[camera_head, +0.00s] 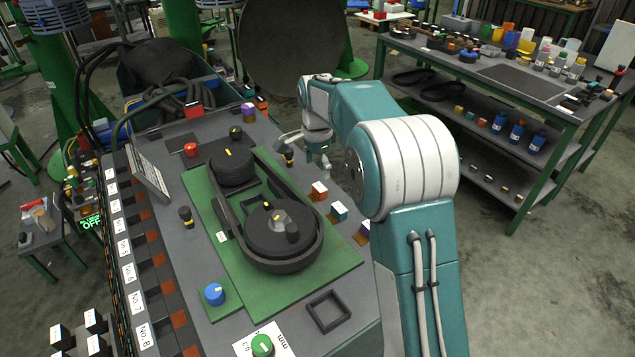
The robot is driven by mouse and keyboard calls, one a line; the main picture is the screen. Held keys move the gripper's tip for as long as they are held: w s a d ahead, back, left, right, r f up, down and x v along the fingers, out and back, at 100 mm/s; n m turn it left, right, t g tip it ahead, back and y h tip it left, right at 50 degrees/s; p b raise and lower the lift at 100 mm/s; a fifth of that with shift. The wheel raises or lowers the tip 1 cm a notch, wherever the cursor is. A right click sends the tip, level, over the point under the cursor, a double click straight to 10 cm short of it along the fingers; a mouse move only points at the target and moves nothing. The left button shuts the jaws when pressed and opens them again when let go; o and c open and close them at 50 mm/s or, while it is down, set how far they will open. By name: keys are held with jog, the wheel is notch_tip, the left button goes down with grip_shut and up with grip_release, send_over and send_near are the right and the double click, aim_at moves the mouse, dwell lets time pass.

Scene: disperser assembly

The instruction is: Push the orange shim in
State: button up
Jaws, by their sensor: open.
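A small orange block with a white top (319,191), which looks like the orange shim, sits at the right edge of the green plate (330,265). It stands beside the black belt loop (312,225) that runs around two dark pulleys. A teal block (339,210) and a purple block (362,233) sit in a row with it toward the front. My gripper (305,154) is open above the far right part of the bench, beyond the orange block and apart from it. The fingertips are small in this view, and my arm covers the area to their right.
A black knob (287,156) stands close to my gripper. A red button (190,149), a blue knob (214,293) and a green knob (262,345) stand on the bench. An empty square black frame (328,311) lies at the front. A parts table (515,85) stands at the right.

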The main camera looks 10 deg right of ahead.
aim_at(316, 188)
jog(key=shift+a+r, duration=0.1)
jog(key=shift+r, duration=2.1)
jog(key=s+d+r+n+t, duration=0.1)
jog(key=s+r+n, duration=0.2)
jog(key=s+r, duration=0.35)
jog(key=s+d+r+n+t, duration=0.1)
jog(key=s+r+n+t, duration=0.15)
jog(key=s, duration=0.65)
jog(key=s+f+n+t, duration=0.1)
jog(key=s+n, duration=0.3)
jog(key=s, duration=0.5)
jog(key=s+d+f+n+t, duration=0.1)
jog(key=s+f+n, duration=0.2)
jog(key=s, duration=0.7)
jog(key=shift+s+f+n, duration=0.3)
jog(key=shift+f+n, duration=0.1)
jog(key=shift+n, duration=0.05)
